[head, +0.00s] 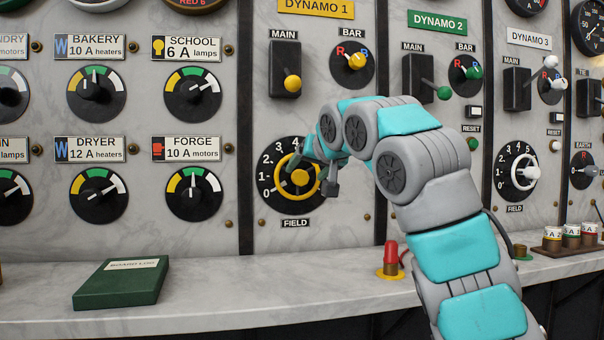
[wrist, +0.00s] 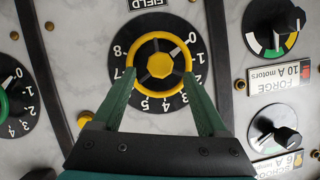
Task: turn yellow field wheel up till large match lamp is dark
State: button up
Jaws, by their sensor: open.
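The yellow field wheel (head: 297,176) sits on a black dial numbered from 0 upward, above a FIELD label under DYNAMO 1. It also shows upside down in the wrist view (wrist: 162,38). A pale mark on the wheel seems to lie near the 0 end, but I cannot read it surely. My gripper (wrist: 160,74) is open, its two green fingers apart at the near side corners of the wheel. In the head view my gripper (head: 314,176) covers the wheel's right side. I cannot tell whether the fingers touch the rim. I cannot make out a large match lamp.
A yellow-knobbed main lever (head: 292,84) and yellow bar switch (head: 357,61) are above the wheel. A red-topped piece (head: 391,256) and a green book (head: 120,284) are on the marble ledge (head: 240,290). Feeder knobs are at left, other dynamo controls at right.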

aim_at(302, 176)
jog(key=x, duration=0.4)
jog(key=shift+p, duration=0.4)
jog(key=shift+c, duration=0.3)
grip_shut()
